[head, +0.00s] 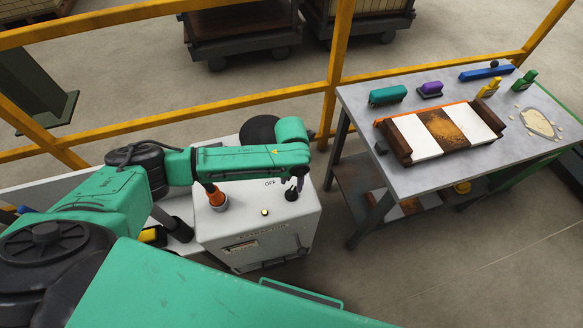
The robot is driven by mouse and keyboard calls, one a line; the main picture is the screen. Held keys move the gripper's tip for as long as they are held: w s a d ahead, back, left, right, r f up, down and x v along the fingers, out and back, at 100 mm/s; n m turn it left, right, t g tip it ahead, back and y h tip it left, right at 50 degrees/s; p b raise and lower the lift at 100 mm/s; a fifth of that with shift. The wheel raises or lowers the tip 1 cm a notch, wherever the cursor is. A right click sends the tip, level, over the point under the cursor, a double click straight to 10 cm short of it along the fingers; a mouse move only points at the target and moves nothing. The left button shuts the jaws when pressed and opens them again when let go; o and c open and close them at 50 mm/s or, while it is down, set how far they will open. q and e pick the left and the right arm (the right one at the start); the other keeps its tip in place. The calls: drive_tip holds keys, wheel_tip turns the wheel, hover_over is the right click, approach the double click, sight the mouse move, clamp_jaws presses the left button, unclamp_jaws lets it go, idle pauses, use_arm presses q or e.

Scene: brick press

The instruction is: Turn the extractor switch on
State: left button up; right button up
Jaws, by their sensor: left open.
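The extractor (258,243) is a pale grey box with "EXTRACTOR" on its front and "OFF" printed on its top. A dark rotary switch (291,195) sits on the top right, beside the "OFF" print. A small yellow lamp (264,212) shows near the front of the top. My left gripper (297,186) points down at the switch from above, its jaws open. The fingers are small and dark here, and I cannot tell whether they touch the switch. The switch's exact pointing direction is partly hidden. My right gripper is out of view.
A grey workbench (425,180) at right carries brushes, blocks and a brick mould (440,132). A yellow railing (335,75) runs behind. Open floor lies between box and bench.

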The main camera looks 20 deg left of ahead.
sight(291, 190)
use_arm(q)
wheel_tip(291, 190, up, 10)
drive_tip(key=shift+r+b, duration=0.2)
drive_tip(key=shift+b, duration=0.15)
